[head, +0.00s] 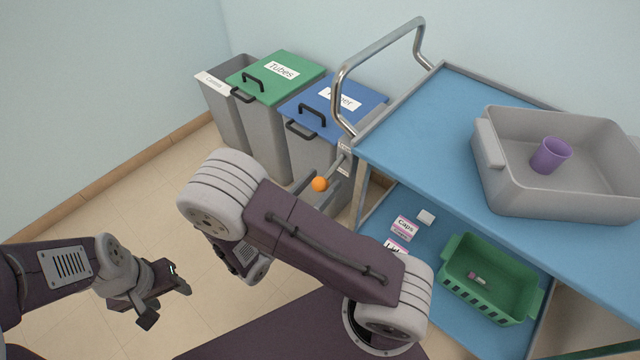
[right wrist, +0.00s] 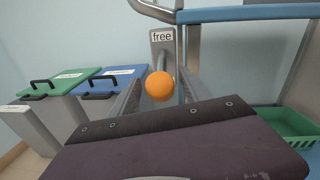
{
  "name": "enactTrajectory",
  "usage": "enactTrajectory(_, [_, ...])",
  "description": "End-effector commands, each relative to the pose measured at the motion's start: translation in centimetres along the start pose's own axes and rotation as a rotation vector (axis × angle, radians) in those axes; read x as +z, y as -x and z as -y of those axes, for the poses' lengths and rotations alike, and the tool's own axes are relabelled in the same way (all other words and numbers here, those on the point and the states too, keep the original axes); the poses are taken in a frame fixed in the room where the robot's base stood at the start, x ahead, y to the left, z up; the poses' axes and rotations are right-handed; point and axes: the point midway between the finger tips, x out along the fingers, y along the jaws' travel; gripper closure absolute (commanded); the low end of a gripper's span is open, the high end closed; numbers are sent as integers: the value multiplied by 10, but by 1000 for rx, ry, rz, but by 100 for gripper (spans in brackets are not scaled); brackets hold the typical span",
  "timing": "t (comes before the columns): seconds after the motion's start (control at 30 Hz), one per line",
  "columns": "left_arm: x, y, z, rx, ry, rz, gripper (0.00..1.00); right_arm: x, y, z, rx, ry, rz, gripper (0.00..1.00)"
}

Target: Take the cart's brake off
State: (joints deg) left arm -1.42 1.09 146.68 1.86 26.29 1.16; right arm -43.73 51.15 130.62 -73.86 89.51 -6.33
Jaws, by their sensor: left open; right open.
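The cart (head: 430,120) has a blue top and a chrome push handle. A brake lever with an orange ball knob (head: 319,184) sticks out from a grey plate at the cart's near end; the knob also shows in the right wrist view (right wrist: 160,86). A label reading "free" (right wrist: 162,36) is on the plate above the knob. My right gripper (head: 320,188) is open, with its two fingers on either side of the knob; I cannot tell whether either touches it. My right arm hides part of the area below. My left gripper (head: 166,302) is open and empty over the floor.
On the cart top a grey tub (head: 490,190) holds a purple cup (head: 550,155). The lower shelf has a green basket (head: 455,275) and small labelled boxes (head: 404,227). Green-lidded (head: 290,88) and blue-lidded (head: 350,108) bins stand behind, beside an open grey bin (head: 222,110).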

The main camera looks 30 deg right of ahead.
Motion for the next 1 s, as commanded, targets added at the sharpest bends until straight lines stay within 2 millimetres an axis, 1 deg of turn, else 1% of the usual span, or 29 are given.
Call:
enactTrajectory(0.07, [0, 0, 0, 0, 0, 0, 47, 0, 0, 0, 0, 0, 0, 45])
enactTrajectory(0.1, [0, 0, 0, 0, 0, 0, 47, 0, 0, 0, 0, 0, 0, 56])
enactTrajectory(0.17, [0, 0, 0, 0, 0, 0, 47, 0, 0, 0, 0, 0, 0, 72])
enactTrajectory(0.2, [0, 0, 0, 0, 0, 0, 47, 0, 0, 0, -1, 0, 0, 84])
enactTrajectory(0.27, [0, 0, 0, 0, 0, 0, 47, 0, 0, 0, -1, 0, 0, 100])
enactTrajectory(1.0, [0, 0, 0, 0, 0, 0, 47, 0, 0, 1, -2, 1, -1, 100])
